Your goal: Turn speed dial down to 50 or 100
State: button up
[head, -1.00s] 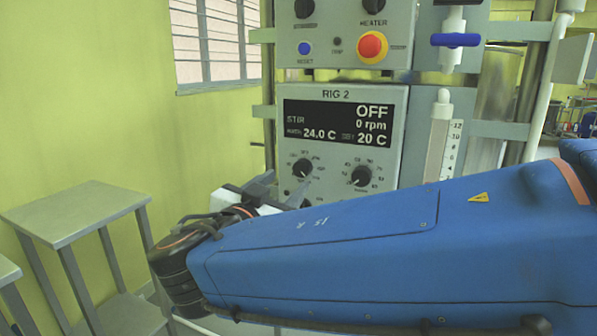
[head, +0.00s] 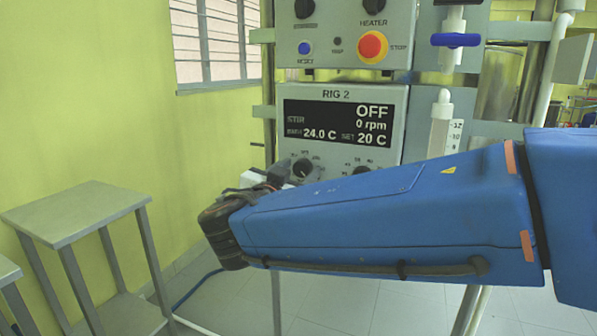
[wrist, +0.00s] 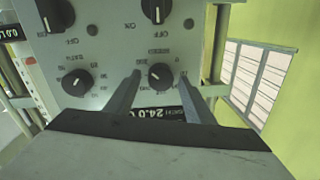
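The speed dial (head: 302,168) is a black round knob with a pale pointer at the lower left of the RIG 2 panel (head: 397,140). The wrist view shows the panel upside down, with this dial (wrist: 160,77) between the fingertips of my gripper (wrist: 160,73). The fingers are open, one on each side, with a small gap to the knob visible. The dial's exact setting is too small to read. The display (head: 338,122) reads OFF, 0 rpm, 24.0 C and SET 20 C. In the head view my arm hides most of the gripper.
A second dial (head: 362,170), beside the speed dial, is partly hidden by my arm; the wrist view shows it too (wrist: 77,82). A red stop button (head: 372,46) and blue reset button (head: 305,48) sit on the panel above. A grey stand (head: 75,212) is at left.

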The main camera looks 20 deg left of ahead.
jog(key=c, duration=0.9)
jog(key=shift+o, duration=0.2)
